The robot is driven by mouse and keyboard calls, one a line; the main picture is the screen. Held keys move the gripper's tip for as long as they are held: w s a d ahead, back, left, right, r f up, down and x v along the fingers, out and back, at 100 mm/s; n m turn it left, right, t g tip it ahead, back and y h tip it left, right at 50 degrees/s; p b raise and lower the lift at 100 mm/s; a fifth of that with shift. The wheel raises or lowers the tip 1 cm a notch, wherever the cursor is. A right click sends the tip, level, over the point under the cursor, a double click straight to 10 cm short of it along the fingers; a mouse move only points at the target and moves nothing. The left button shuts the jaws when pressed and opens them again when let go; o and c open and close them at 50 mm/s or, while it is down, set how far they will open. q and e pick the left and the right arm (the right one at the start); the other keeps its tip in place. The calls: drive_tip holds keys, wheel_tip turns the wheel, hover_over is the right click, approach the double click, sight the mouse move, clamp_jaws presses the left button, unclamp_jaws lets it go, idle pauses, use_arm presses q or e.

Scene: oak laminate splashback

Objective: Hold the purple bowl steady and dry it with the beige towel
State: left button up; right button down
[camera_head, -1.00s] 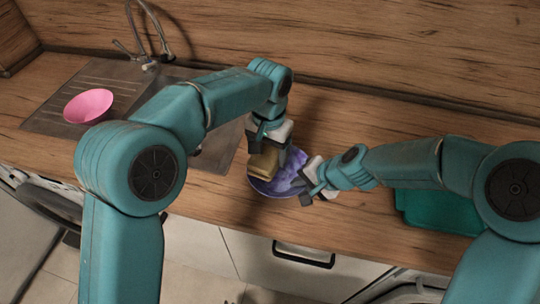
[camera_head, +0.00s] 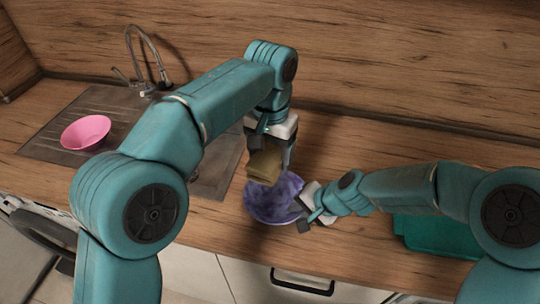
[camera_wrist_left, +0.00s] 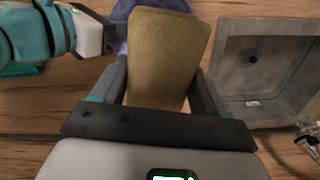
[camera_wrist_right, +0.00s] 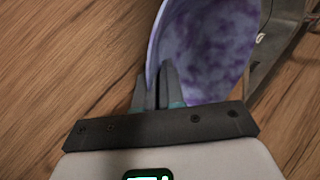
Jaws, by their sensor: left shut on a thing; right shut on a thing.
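The purple bowl (camera_head: 272,203) is near the counter's front edge, with mottled blue-purple colouring. My right gripper (camera_head: 308,204) is shut on its right rim; the right wrist view shows the fingers on the wall of the bowl (camera_wrist_right: 212,50). My left gripper (camera_head: 270,147) is shut on the beige towel (camera_head: 264,166), a folded block hanging above the bowl's far side. In the left wrist view the towel (camera_wrist_left: 165,58) fills the space between the fingers and hides most of the bowl. Whether the towel touches the bowl is hard to tell.
A pink bowl (camera_head: 86,132) sits on the drainer of the metal sink (camera_head: 215,166) at left, with a tap (camera_head: 150,60) behind. A teal tray (camera_head: 440,236) lies at right, partly under my right arm. Bare counter lies behind the purple bowl.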

idle(0.3)
use_arm(q)
wheel_tip(320, 180, down, 10)
drive_tip(key=shift+w+m+y, duration=0.3)
drive_tip(key=shift+m+y, duration=0.1)
drive_tip(key=shift+f, duration=0.1)
idle(0.7)
